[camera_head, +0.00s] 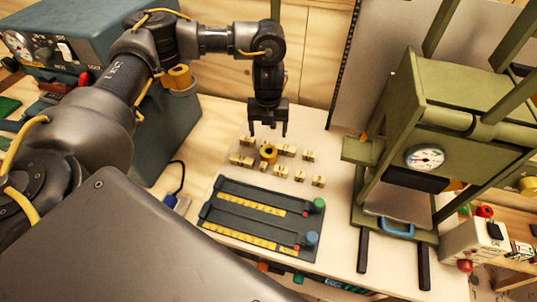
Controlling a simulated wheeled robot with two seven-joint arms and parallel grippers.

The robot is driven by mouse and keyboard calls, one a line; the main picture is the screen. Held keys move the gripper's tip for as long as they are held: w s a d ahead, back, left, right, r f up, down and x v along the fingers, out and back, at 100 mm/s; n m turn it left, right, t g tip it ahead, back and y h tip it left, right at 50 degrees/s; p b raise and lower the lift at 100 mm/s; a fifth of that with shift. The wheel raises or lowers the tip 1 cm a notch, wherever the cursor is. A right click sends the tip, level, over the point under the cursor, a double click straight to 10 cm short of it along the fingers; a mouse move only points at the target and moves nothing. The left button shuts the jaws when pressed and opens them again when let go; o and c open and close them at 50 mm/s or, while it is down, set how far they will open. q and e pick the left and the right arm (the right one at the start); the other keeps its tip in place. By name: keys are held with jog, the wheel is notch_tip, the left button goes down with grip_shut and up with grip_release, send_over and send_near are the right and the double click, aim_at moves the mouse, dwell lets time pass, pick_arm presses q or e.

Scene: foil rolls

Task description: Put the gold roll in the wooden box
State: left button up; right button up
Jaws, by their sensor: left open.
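A small gold roll (268,153) with a dark centre stands among several small pale wooden blocks (308,155) on the light worktop. My left gripper (268,130) points down, open and empty, just behind and above the gold roll in the picture. Its two fingers are apart, and I see no contact with the roll. I cannot make out a wooden box in this view. My right gripper is not in view.
A dark tray (240,234) with yellow strips and coloured knobs lies in front of the blocks. A green press (460,105) with a gauge stands right. A blue-grey machine (70,40) stands back left. A yellow cylinder (180,77) shows beside my left arm.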

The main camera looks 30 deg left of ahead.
aim_at(269, 151)
pick_arm(q)
jog(key=shift+d+f, duration=0.1)
jog(key=shift+f, duration=5.35)
jog(key=shift+c, duration=0.2)
jog(key=c, duration=1.2)
jog(key=shift+o, duration=0.2)
jog(key=shift+r, duration=0.15)
